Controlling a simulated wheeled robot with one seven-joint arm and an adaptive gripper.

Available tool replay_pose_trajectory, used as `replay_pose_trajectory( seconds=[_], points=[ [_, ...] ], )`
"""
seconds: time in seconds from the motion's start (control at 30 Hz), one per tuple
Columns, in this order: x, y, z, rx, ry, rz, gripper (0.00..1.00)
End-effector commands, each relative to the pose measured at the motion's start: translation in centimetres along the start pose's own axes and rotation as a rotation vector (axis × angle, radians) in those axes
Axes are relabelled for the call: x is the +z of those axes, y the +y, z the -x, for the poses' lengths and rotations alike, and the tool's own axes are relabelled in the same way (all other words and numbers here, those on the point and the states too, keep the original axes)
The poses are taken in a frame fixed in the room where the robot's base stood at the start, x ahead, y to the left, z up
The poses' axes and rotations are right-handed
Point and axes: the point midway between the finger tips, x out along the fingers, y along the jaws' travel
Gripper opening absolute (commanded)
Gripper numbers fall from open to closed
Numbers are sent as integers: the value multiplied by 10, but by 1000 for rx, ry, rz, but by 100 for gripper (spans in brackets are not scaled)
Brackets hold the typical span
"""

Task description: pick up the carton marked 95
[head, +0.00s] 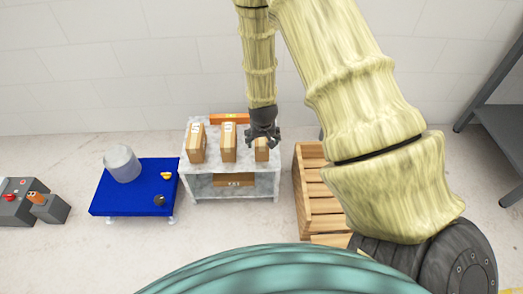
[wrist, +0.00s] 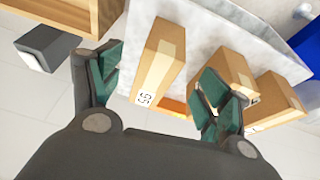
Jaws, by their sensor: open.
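Three tan cartons stand in a row on a pale marble-look table (head: 205,183). The rightmost carton in the head view (head: 262,154) is partly hidden behind my gripper (head: 263,138). In the wrist view this carton (wrist: 162,62) carries a white label that appears to read 95. My gripper, also in the wrist view (wrist: 160,78), is open, with one finger to each side of the carton in the picture. I cannot tell whether the fingers touch it.
The middle carton (head: 229,145) and left carton (head: 197,145) stand close by. An orange box (head: 229,118) lies at the table's back. A wooden crate (head: 312,190) stands right of the table. A blue platform (head: 135,195) with a grey cylinder (head: 122,163) is at left.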

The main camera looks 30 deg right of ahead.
Motion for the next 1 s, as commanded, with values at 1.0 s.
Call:
replay_pose_trajectory(
  seconds=[1.0],
  points=[
    [-50,4,-74,-8,45,-80,77]
  ],
)
